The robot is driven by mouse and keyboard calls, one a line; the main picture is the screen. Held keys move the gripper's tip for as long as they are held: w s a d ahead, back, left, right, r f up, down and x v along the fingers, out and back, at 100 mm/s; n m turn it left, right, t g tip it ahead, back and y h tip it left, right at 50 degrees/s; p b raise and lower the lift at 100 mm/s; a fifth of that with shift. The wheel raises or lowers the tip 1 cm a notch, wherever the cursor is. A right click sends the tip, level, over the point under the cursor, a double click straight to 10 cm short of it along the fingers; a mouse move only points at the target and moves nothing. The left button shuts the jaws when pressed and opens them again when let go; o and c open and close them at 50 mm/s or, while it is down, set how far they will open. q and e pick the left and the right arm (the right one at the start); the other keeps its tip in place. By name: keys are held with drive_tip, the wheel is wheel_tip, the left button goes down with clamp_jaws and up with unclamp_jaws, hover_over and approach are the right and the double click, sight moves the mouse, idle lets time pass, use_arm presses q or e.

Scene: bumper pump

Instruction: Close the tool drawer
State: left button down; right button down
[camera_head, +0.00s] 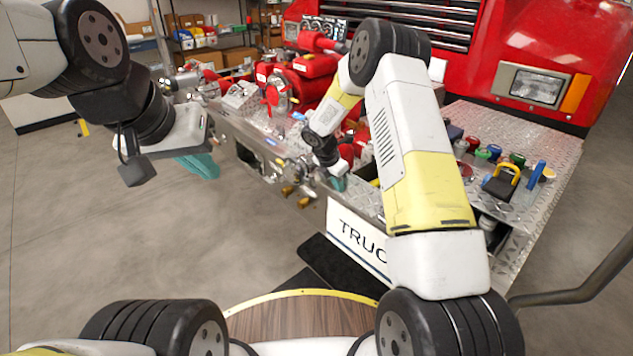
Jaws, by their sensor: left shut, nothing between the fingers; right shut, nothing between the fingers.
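The metal bumper (235,128) of a red fire truck runs across the middle. I cannot clearly make out the tool drawer; an opening shows at the bumper's front beside my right gripper, above a white panel (358,240) lettered "TRUC", the rest hidden by my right arm. My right gripper (338,183) is at the bumper's front edge, mostly hidden by its own arm; its teal tip shows and contact cannot be told. My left gripper (203,166) is shut and empty over the floor, left of the bumper and apart from it.
Red pump parts (305,85) and valves crowd the bumper top. Coloured caps (495,152) and a black-and-yellow tool (502,182) lie on the right tread plate. A grey rail (590,285) is at lower right. Shelves (215,45) stand behind.

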sight(357, 174)
drive_tip(key=w+d, duration=0.4)
drive_tip(key=d, duration=0.1)
drive_tip(key=w+d, duration=0.2)
drive_tip(key=shift+d, duration=0.3)
drive_tip(key=shift+a, duration=0.15)
